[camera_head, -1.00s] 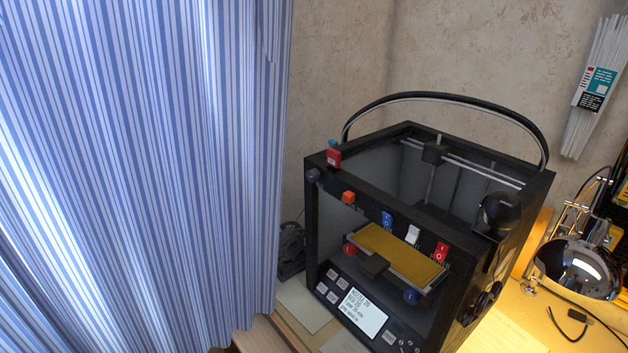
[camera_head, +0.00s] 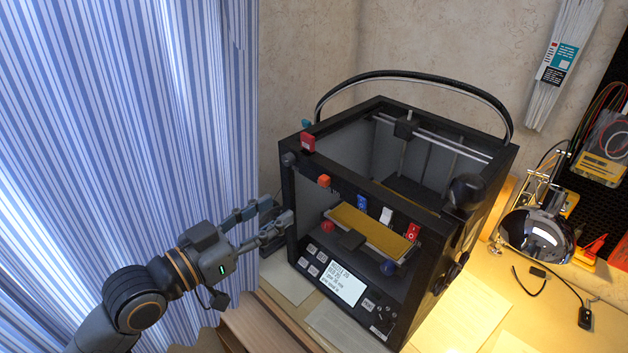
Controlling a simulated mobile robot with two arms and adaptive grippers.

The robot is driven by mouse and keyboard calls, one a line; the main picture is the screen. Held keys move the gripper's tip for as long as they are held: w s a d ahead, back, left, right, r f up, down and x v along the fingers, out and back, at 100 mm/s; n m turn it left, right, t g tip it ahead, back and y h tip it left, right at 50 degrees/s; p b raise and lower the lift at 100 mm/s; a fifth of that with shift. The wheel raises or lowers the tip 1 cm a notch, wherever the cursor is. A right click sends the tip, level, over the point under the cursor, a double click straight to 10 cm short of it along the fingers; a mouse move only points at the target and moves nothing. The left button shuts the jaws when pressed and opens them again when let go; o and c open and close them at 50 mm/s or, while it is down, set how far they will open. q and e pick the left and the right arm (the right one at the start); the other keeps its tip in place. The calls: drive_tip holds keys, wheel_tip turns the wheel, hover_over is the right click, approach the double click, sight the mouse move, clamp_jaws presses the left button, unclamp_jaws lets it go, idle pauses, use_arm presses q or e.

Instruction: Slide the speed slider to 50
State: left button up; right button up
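The black box-shaped 3D printer (camera_head: 401,185) stands on the table. An orange block-shaped control (camera_head: 323,181) sits on its upper front bar, left of a blue switch (camera_head: 362,202), a white switch (camera_head: 386,215) and a red switch (camera_head: 412,233). I cannot read which control is the speed slider; the lit screen (camera_head: 339,283) shows text too small to read surely. My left gripper (camera_head: 281,210) is at the printer's front left edge, below and left of the orange control. Its fingers are apart with nothing seen between them. My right gripper is out of view.
A striped curtain (camera_head: 130,130) hangs at the left. A red part (camera_head: 308,142) sits on the printer's top left corner. A chrome lamp (camera_head: 536,236) stands at the right. A black cable loops above the printer. Space in front of the upper bar is clear.

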sight(321, 182)
use_arm(q)
drive_tip(key=p+x, duration=0.2)
drive_tip(key=x, duration=0.7)
drive_tip(key=shift+w+d+p, duration=0.25)
drive_tip(key=shift+w+p, duration=0.05)
drive_tip(key=shift+p, duration=0.05)
drive_tip(key=shift+w+d, duration=0.35)
drive_tip(key=shift+f, duration=0.1)
clamp_jaws()
